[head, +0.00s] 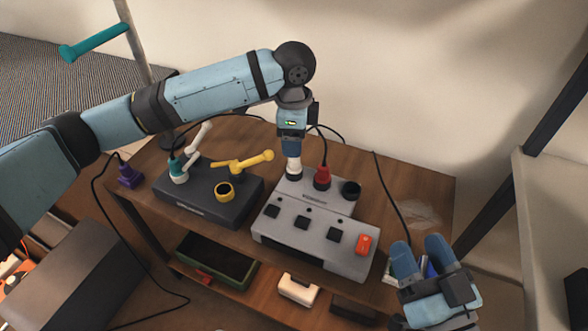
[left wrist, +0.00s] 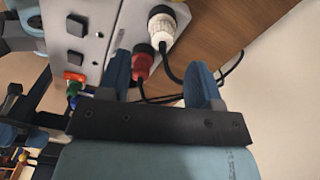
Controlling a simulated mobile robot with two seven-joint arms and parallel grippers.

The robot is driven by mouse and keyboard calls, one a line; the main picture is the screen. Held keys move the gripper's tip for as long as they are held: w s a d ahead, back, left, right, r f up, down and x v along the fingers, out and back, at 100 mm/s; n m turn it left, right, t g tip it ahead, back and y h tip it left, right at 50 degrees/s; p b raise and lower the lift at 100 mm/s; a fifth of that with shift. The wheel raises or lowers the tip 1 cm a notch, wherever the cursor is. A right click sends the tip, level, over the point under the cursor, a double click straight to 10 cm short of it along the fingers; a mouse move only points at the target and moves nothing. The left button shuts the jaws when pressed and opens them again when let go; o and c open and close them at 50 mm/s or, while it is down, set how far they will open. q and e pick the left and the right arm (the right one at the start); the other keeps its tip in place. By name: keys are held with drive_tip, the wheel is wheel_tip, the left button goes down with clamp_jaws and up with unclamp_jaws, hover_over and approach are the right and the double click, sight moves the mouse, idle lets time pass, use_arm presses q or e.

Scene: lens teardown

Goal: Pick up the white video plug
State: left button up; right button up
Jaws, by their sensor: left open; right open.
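The white plug (head: 293,169) stands upright in the back part of a grey console (head: 307,249), beside a red plug (head: 322,177). My left gripper (head: 291,148) is open and points down just above the white plug in the head view. In the left wrist view the white plug (left wrist: 162,24) shows ahead of the open fingers (left wrist: 161,80), and the red plug (left wrist: 143,65) is nearer, close to one finger. Whether a finger touches either plug cannot be told. My right gripper (head: 422,255) is open and empty at the table's right front.
A dark box (head: 208,194) with a teal-and-white plug (head: 177,170), a yellow lever (head: 245,162) and a yellow-rimmed socket (head: 224,191) stands left of the console. Black cables run behind the plugs. A white block (head: 298,288) lies on the lower shelf. The wooden table (head: 410,192) is mostly clear at right.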

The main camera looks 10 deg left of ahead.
use_arm(q)
drive_tip(key=shift+f, duration=0.85)
wheel_tip(320, 180, down, 5)
drive_tip(key=b, duration=0.3)
drive_tip(key=shift+w+f, duration=0.15)
use_arm(e)
drive_tip(key=shift+g, duration=0.8)
drive_tip(key=f, duration=0.4)
drive_tip(key=shift+w+a+f, duration=0.15)
drive_tip(key=shift+a, duration=0.15)
use_arm(q)
clamp_jaws()
wheel_tip(320, 180, up, 10)
drive_tip(key=p, duration=0.4)
use_arm(e)
wheel_tip(320, 180, up, 6)
drive_tip(key=t, duration=0.2)
use_arm(q)
wheel_tip(320, 180, up, 10)
drive_tip(key=p, duration=0.3)
use_arm(e)
wheel_tip(320, 180, down, 7)
drive_tip(key=d+g+h, duration=0.2)
drive_tip(key=g, duration=0.1)
drive_tip(key=shift+d+f, duration=0.2)
drive_tip(key=shift+d, duration=0.15)
